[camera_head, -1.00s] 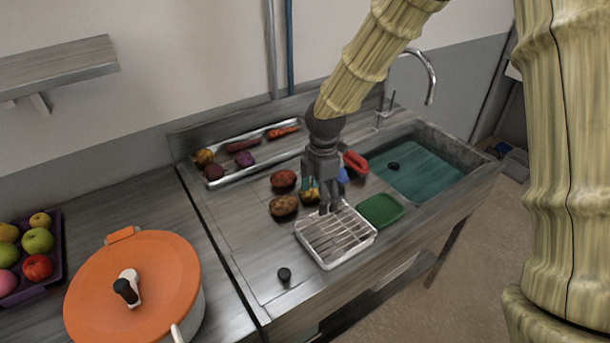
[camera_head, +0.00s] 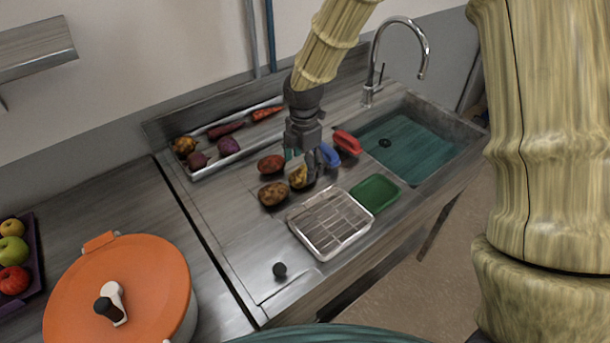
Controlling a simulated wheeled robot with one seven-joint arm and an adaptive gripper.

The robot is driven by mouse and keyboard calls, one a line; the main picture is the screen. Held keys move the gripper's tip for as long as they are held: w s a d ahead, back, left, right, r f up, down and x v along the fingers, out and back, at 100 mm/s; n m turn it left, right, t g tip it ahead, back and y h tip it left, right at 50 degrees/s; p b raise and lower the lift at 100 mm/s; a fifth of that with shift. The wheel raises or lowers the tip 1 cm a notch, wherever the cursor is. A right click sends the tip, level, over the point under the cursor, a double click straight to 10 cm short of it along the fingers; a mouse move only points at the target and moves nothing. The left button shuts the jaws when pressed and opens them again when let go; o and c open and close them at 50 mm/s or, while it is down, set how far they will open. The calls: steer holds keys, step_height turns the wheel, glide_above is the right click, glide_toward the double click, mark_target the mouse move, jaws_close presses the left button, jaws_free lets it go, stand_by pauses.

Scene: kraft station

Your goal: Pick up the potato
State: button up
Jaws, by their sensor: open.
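Several roundish vegetables lie on the counter left of my gripper. A brown, speckled one (camera_head: 273,194) looks like a potato. A yellowish one (camera_head: 299,177) could also be a potato; I cannot tell for sure. A reddish one (camera_head: 271,164) lies behind them. My gripper (camera_head: 312,178) is open, pointing down, with its fingers close beside the yellowish vegetable and partly covering its right side. I cannot tell whether they touch. Nothing is seen held.
A wire rack tray (camera_head: 330,222) and a green tray (camera_head: 375,193) stand in front. A blue item (camera_head: 329,155) and a red item (camera_head: 347,142) lie behind right, near the sink (camera_head: 410,147). A long tray (camera_head: 205,173) of vegetables is behind left. An orange-lidded pot (camera_head: 120,290) stands left.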

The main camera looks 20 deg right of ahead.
mark_target(300, 175)
steer(key=w+f, duration=0.1)
steer(key=w+f+p, duration=0.1)
steer(key=f, duration=0.1)
steer(key=w+f, duration=0.1)
steer(key=shift+w+a+f, duration=0.1)
steer(key=shift+a+f, duration=0.15)
steer(key=shift+a, duration=0.05)
steer(key=shift+s+a+f+p, duration=0.1)
steer(key=shift+s+f+p, duration=0.25)
steer(key=shift+f+p, duration=0.25)
steer(key=shift+s+f, duration=0.2)
steer(key=shift+s, duration=0.5)
steer(key=shift+f, duration=0.1)
steer(key=shift+w+f, duration=0.5)
steer(key=shift+w, duration=0.2)
steer(key=shift+s+r, duration=0.35)
steer(key=shift+s, duration=0.05)
steer(key=c, duration=0.8)
steer(key=shift+w+f, duration=0.1)
steer(key=shift+f, duration=0.05)
steer(key=c, duration=0.4)
steer(key=shift+c, duration=0.2)
